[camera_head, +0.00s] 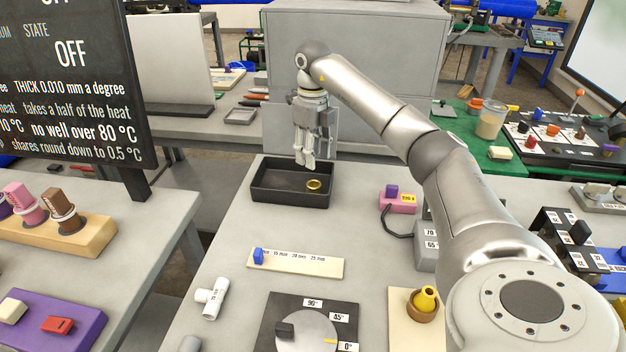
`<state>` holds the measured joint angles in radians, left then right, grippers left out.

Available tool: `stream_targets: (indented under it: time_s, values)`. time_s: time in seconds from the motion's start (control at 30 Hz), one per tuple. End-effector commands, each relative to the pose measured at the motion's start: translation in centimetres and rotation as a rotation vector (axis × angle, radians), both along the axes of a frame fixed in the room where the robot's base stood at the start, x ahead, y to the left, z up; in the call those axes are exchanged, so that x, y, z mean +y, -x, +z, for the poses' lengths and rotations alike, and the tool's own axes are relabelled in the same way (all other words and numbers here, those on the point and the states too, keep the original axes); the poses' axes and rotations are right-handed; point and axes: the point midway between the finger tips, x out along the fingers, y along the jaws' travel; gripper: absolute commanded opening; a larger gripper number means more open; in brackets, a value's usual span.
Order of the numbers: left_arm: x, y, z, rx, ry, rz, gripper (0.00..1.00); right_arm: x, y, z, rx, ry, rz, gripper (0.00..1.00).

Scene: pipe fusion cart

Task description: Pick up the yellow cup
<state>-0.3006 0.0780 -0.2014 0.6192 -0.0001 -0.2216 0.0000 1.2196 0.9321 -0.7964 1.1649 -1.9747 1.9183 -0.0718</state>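A small yellow cup-like piece (427,297) sits in a round brown holder on a pale board, at the lower right of the front table. Part of the board is hidden behind my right arm. My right gripper (306,165) points down over the back part of a black tray (275,197), well away from the yellow piece. Its fingers look close together, and I cannot tell whether they are open or shut. I see nothing held between them. My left gripper is not in view.
A gold ring (314,185) lies in the black tray. A ruler-like strip with a blue slider (259,255), a white pipe tee (211,297) and an angle dial (305,335) are on the table. A pink block (397,200) stands behind the yellow piece. The table's middle is mostly clear.

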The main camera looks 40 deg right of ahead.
Motion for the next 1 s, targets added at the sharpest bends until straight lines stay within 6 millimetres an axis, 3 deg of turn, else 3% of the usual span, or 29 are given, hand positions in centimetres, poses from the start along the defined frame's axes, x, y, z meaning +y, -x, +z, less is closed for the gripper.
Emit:
stream_targets:
  time_s: [0.2, 0.43, 0.7, 1.0]
  values:
    - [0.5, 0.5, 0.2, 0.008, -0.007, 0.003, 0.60, 0.0, 0.1, -3.5, 0.003, 0.000, -0.001, 0.40]
    - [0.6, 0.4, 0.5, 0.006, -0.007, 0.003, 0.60, 0.0, 0.1, -5.2, 0.003, -0.001, 0.000, 0.40]
    - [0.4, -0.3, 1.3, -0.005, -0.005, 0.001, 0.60, -0.2, 0.1, -9.0, 0.002, -0.001, -0.001, 0.40]
    - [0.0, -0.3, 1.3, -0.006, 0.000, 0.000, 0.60, -0.2, 0.1, -9.6, 0.000, 0.000, -0.001, 0.40]
